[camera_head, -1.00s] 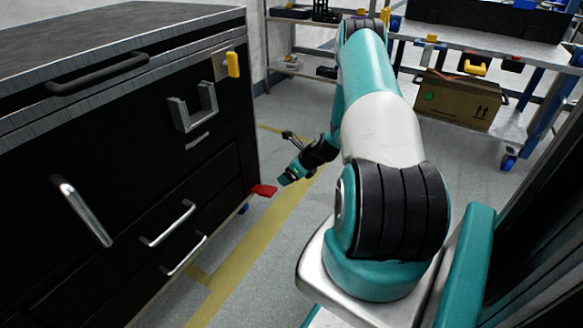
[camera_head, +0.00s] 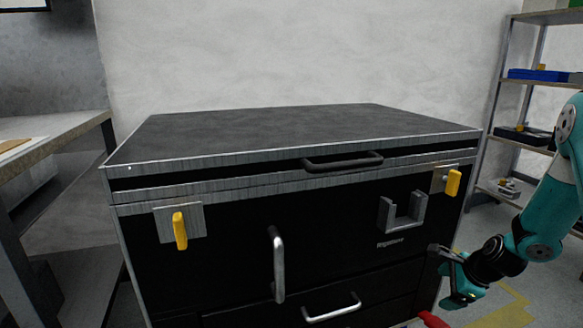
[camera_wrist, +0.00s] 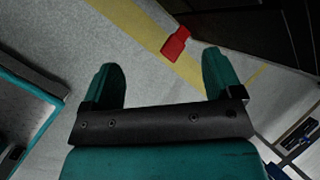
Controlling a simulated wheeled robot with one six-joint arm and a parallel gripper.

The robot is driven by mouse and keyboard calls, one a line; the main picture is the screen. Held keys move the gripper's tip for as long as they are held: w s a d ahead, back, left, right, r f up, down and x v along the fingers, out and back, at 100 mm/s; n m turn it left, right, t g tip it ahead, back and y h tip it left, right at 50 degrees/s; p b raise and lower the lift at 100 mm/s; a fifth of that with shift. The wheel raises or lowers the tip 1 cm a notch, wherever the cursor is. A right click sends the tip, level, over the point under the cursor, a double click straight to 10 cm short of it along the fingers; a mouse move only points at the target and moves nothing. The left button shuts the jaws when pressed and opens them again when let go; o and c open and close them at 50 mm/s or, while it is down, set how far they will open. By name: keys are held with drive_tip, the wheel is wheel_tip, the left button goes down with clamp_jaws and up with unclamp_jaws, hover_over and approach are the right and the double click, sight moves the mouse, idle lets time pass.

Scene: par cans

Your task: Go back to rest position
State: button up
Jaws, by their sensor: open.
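My gripper (camera_head: 452,293) hangs at the lower right of the head view, in front of the right part of a black case-like cabinet (camera_head: 240,230). In the wrist view my gripper (camera_wrist: 160,85) shows two teal fingers spread apart with nothing between them. It points down toward the grey floor. My teal arm comes in from the right edge of the head view.
The cabinet has a closed lid, yellow latches (camera_head: 180,230), metal handles and a grey bracket (camera_head: 402,211). A red pedal-like piece (camera_head: 432,320) sticks out low; the wrist view shows it too (camera_wrist: 176,45). A workbench (camera_head: 50,135) stands left, shelves (camera_head: 530,85) right.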

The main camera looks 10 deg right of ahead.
drive_tip(key=s+a+r+n+g, duration=0.1)
drive_tip(key=a+r+n+g, duration=0.1)
drive_tip(key=a+r+n, duration=0.7)
drive_tip(key=s+a+r+n+g+y+p, duration=0.1)
drive_tip(key=s+a+r+n+g, duration=0.1)
drive_tip(key=s+a+r+n, duration=1)
drive_tip(key=s+a+r+n+g+y+p, duration=0.1)
drive_tip(key=s+a+r+n+p, duration=0.1)
drive_tip(key=s+a+r+n, duration=0.85)
drive_tip(key=a+r+p, duration=0.1)
drive_tip(key=r+p, duration=1.6)
drive_tip(key=p, duration=0.1)
drive_tip(key=a+r+p, duration=0.2)
drive_tip(key=r+p, duration=1.6)
drive_tip(key=p, duration=0.1)
drive_tip(key=shift+w+a+m+g+p, duration=0.3)
drive_tip(key=shift+m, duration=0.05)
